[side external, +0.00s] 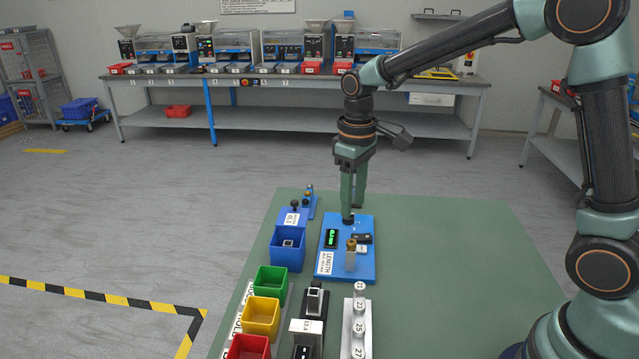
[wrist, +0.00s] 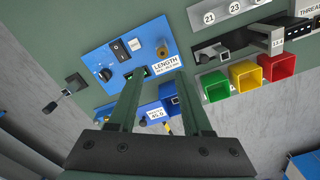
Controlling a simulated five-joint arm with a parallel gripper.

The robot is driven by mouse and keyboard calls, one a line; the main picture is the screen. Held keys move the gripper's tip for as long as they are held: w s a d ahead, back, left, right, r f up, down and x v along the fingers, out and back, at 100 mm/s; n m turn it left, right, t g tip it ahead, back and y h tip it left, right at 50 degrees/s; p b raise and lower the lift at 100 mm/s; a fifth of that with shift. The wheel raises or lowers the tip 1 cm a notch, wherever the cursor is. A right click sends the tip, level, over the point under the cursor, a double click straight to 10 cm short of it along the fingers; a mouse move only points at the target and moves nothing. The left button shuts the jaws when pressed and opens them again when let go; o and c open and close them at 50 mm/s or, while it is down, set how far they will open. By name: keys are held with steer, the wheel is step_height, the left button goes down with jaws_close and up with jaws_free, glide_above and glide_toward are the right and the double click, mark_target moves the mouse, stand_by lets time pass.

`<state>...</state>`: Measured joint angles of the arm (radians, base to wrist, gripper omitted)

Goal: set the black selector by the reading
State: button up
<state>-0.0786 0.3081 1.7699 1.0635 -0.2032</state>
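The blue panel marked LENGTH (side external: 365,270) lies on the green table and also shows in the wrist view (wrist: 97,52). The black selector (wrist: 105,75) is a round knob near the panel's edge; in the side view its top (side external: 348,219) is partly hidden by my finger. The green-lit display (side external: 331,238) is too small to read. My gripper (side external: 352,211) points down at the selector's end of the panel. In the wrist view its fingers (wrist: 159,73) are apart with nothing held, and the selector is left of the left fingertip. I cannot tell if a finger touches it.
A brass-topped post (side external: 350,258) and a rocker switch (side external: 362,238) are on the panel. A blue bin (side external: 287,258) stands beside it, with green (side external: 270,290), yellow (side external: 260,318) and red (side external: 248,348) bins nearer. A numbered rack (side external: 357,340) stands in front. The table's right side is clear.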

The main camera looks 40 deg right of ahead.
steer(key=shift+o, duration=0.6)
steer(key=w+d+n, duration=0.2)
steer(key=w+d, duration=0.2)
steer(key=w, duration=0.2)
steer(key=shift+w+d+f+n, duration=0.2)
steer(key=shift+d+f+n, duration=0.05)
steer(key=shift+d+n, duration=0.05)
steer(key=w+d+f+n, duration=0.2)
steer(key=w+d+n, duration=0.1)
steer(key=w+d, duration=0.25)
steer(key=f, duration=1.1)
steer(key=shift+s+d+f, duration=0.15)
steer(key=shift+d+f, duration=0.1)
jaws_close()
